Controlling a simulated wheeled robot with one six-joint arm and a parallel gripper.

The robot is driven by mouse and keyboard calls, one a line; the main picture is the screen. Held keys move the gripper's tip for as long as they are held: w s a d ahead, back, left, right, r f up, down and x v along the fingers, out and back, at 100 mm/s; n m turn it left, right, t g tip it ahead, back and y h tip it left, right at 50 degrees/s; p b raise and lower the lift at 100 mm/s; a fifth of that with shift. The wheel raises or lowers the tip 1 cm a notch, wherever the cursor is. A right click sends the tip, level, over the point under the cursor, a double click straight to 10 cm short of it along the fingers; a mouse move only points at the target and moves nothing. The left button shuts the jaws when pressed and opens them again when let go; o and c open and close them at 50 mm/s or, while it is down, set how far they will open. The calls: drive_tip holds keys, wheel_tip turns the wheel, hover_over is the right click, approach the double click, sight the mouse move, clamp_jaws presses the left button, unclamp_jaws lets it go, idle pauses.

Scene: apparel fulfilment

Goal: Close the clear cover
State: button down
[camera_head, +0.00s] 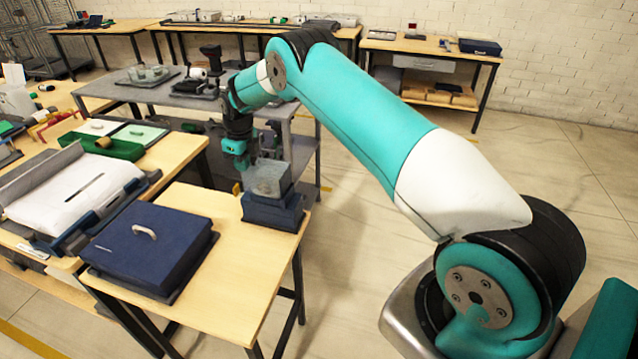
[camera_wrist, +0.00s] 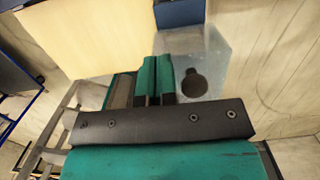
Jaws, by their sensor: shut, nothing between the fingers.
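The clear cover (camera_head: 268,178) is a greyish see-through piece at the dark blue box (camera_head: 272,212) on the right corner of the near wooden table. In the wrist view the cover (camera_wrist: 208,55) is a see-through panel with a dark round spot, beside the blue box (camera_wrist: 180,14). It appears to stand up from the box; its exact angle is hard to tell. My gripper (camera_head: 241,163) is shut and empty, just left of the cover and close to it. In the wrist view the gripper's fingers (camera_wrist: 157,72) are together; contact with the cover cannot be told.
A larger dark blue case (camera_head: 150,245) with a pale handle lies on the same wooden table (camera_head: 225,285). A grey table (camera_head: 150,95) with several devices stands behind. A tray with a white sheet (camera_head: 75,200) is at left. Bare tabletop lies between the case and the box.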

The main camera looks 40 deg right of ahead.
drive_tip(key=shift+s+f, duration=0.1)
drive_tip(key=shift+f, duration=0.1)
wheel_tip(320, 180, up, 6)
drive_tip(key=p, duration=0.3)
drive_tip(key=shift+f, duration=0.25)
wheel_tip(320, 180, up, 9)
drive_tip(key=b, duration=0.4)
drive_tip(key=s+a+r+n, duration=0.6)
drive_tip(key=s+n, duration=0.1)
drive_tip(key=n, duration=0.2)
drive_tip(key=s+a+r+n+y, duration=0.1)
drive_tip(key=s+a+r+n, duration=0.15)
drive_tip(key=s+n, duration=0.35)
drive_tip(key=s+a+r+n+y, duration=0.1)
drive_tip(key=s+a+r+n, duration=0.2)
drive_tip(key=s, duration=0.5)
drive_tip(key=s+a+f+n, duration=0.1)
drive_tip(key=s+n, duration=0.8)
drive_tip(key=s, duration=0.3)
drive_tip(key=s+a+f+n+g+y, duration=0.1)
drive_tip(key=s+a+f+n, duration=0.1)
drive_tip(key=s+n, duration=0.7)
drive_tip(key=s, duration=0.3)
drive_tip(key=shift+s+y+b, duration=0.15)
drive_tip(key=shift+y+b, duration=0.15)
drive_tip(key=shift+b, duration=0.05)
drive_tip(key=shift+d, duration=0.15)
